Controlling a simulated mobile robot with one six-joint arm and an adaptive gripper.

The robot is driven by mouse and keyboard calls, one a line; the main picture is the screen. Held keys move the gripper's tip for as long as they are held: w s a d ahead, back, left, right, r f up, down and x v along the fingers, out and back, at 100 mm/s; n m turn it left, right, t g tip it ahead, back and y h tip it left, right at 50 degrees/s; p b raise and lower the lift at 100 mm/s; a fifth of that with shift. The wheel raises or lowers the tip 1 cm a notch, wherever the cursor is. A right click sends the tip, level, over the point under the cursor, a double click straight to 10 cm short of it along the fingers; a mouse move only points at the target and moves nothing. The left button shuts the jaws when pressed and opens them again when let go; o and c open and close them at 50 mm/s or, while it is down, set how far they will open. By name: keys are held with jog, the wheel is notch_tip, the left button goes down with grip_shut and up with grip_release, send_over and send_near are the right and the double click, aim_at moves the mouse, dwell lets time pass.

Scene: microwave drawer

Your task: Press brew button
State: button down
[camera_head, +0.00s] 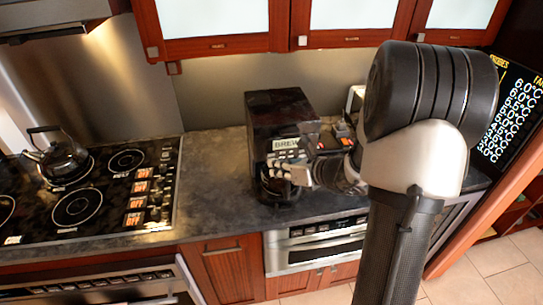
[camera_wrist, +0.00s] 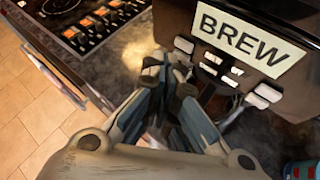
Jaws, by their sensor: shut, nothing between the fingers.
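A black coffee machine (camera_head: 283,110) stands on the dark counter, with a white BREW label (camera_head: 286,144) on its front. In the wrist view the BREW label (camera_wrist: 243,42) is large at upper right, with several small pale buttons (camera_wrist: 235,72) below it. I cannot tell which one is the brew button. My gripper (camera_head: 280,168) is at the machine's front, just below the label. In the wrist view my gripper (camera_wrist: 172,88) has its fingers together and empty, with the tips near the left end of the button area. Contact with a button cannot be made out.
A stove (camera_head: 80,195) with a black kettle (camera_head: 58,158) is at left. Cabinets (camera_head: 222,25) hang above the counter. An oven (camera_head: 315,243) is below the machine. Small colourful items (camera_head: 344,133) stand right of the machine, partly behind my arm. Bare counter (camera_head: 215,160) lies left of the machine.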

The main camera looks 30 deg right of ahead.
jog(key=s, duration=0.2)
jog(key=s+a+b, duration=0.1)
jog(key=s, duration=0.1)
jog(key=shift+s+a, duration=0.2)
jog(key=shift+s, duration=0.15)
dwell(0.6)
jog(key=s+a+r+n+g+y+b, duration=0.1)
jog(key=s+a+r+n+g+b, duration=0.15)
jog(key=s+a+n, duration=0.55)
jog(key=s+a+r+n+g+y+b, duration=0.15)
jog(key=s+a+n+g, duration=0.25)
jog(key=a+n, duration=0.7)
jog(key=s+d+n+h+b, duration=0.1)
jog(key=s+d+n+h, duration=0.1)
jog(key=s+n, duration=0.3)
jog(key=s+d+n+h+b, duration=0.1)
jog(key=s+n+h, duration=0.4)
jog(key=n, duration=0.5)
jog(key=shift+s+d+r, duration=0.3)
jog(key=shift+s+d, duration=0.35)
jog(key=shift+d, duration=0.2)
